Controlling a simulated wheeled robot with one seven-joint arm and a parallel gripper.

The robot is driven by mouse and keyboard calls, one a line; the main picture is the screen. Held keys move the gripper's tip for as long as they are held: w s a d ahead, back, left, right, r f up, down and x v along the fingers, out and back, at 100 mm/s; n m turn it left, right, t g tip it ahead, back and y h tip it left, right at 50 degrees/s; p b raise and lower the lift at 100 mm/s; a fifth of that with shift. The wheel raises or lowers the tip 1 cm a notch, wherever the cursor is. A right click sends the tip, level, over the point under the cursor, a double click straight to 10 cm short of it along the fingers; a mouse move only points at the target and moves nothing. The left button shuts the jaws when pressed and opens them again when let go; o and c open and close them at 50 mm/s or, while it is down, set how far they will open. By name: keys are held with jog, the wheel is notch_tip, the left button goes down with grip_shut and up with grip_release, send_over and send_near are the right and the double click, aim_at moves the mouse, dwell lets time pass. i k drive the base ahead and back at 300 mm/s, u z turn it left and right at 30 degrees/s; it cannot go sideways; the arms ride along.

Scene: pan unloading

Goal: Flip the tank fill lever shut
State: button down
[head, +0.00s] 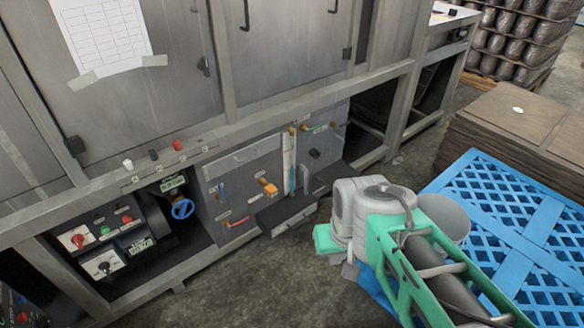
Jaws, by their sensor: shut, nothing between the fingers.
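A grey valve panel (240,172) under the steel cabinet carries several small handles with labels too small to read, so I cannot tell which is the tank fill lever.
A blue wheel (183,209) and a box with red and green knobs (105,232) sit in the open bay at left. A dark tray (286,214) juts out below the panel. A blue pallet (520,225) and a grey bucket (450,218) are at right. The floor in front is clear.

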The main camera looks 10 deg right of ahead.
aim_at(221, 194)
jog(key=k, duration=0.55)
jog(key=u, duration=0.65)
jog(key=i, duration=1.7)
jog(key=z, duration=0.15)
